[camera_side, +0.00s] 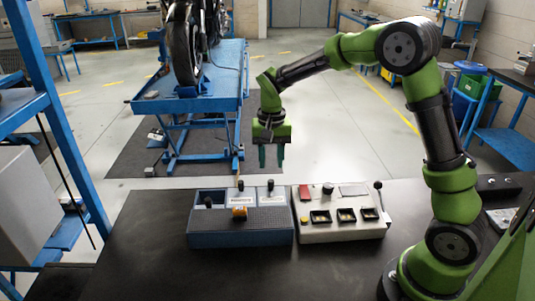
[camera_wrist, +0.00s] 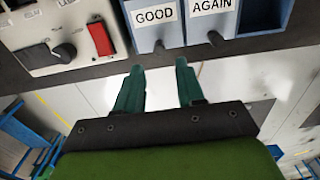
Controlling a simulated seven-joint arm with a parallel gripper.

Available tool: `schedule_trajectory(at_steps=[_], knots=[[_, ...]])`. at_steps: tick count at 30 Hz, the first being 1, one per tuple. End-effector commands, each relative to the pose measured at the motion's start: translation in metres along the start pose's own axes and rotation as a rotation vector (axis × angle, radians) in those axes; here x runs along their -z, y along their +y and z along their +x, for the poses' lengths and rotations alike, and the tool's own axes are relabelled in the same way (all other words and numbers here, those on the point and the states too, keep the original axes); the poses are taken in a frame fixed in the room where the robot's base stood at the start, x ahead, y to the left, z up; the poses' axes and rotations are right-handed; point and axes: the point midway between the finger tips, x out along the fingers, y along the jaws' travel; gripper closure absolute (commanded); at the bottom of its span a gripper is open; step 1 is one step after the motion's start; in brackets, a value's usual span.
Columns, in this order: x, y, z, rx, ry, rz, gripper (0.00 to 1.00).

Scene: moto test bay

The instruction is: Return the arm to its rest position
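In the wrist view the fingers of my gripper (camera_wrist: 159,70) also show apart and empty. My arm is bent, reaching out to the left from its base at the bench's right.
The white control box (camera_side: 342,234) has a knob, a red part and an upright lever (camera_side: 379,195). A motorcycle stands on a blue lift (camera_side: 205,88). Bench room is clear at left.

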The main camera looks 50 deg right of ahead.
Motion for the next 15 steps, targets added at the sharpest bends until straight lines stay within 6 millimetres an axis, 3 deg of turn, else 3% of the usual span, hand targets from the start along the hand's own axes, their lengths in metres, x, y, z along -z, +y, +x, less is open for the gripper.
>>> schedule_trajectory(at_steps=[5,15], knots=[[-0.0002,0.0001,-0.0106,0.0,0.001,-0.001,0.62],[0.0008,-0.0007,-0.0107,0.004,0.006,-0.022,0.62]])
